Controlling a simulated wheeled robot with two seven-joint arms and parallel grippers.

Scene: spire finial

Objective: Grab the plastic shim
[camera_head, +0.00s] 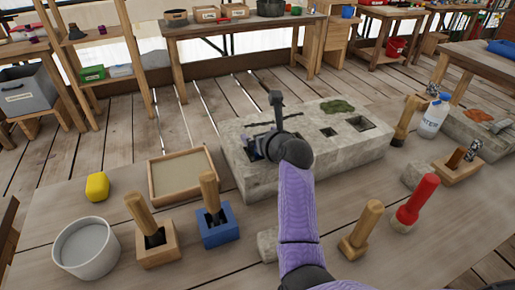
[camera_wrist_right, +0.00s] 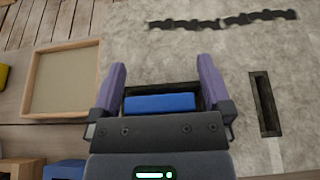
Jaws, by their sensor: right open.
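A flat blue piece (camera_wrist_right: 160,103), which looks like the plastic shim, sits at a dark slot in the stone block (camera_wrist_right: 230,60). It shows between the two fingers of my right gripper (camera_wrist_right: 163,88) in the right wrist view. The fingers are open, one on each side of it, with gaps on both sides. In the head view my right gripper (camera_head: 257,148) is low over the left part of the stone block (camera_head: 345,158), and my own arm hides most of the slot there. The near part of the blue piece is hidden by the gripper body. My left gripper is not in view.
A wooden-framed tray (camera_head: 151,178) lies left of the block. Wooden-handled tools stand in a blue holder (camera_head: 218,233) and a wooden holder (camera_head: 158,252). A white bowl (camera_head: 87,250) and yellow block (camera_head: 97,186) are at left; a red-handled tool (camera_head: 417,198) and white bottle (camera_head: 433,117) at right.

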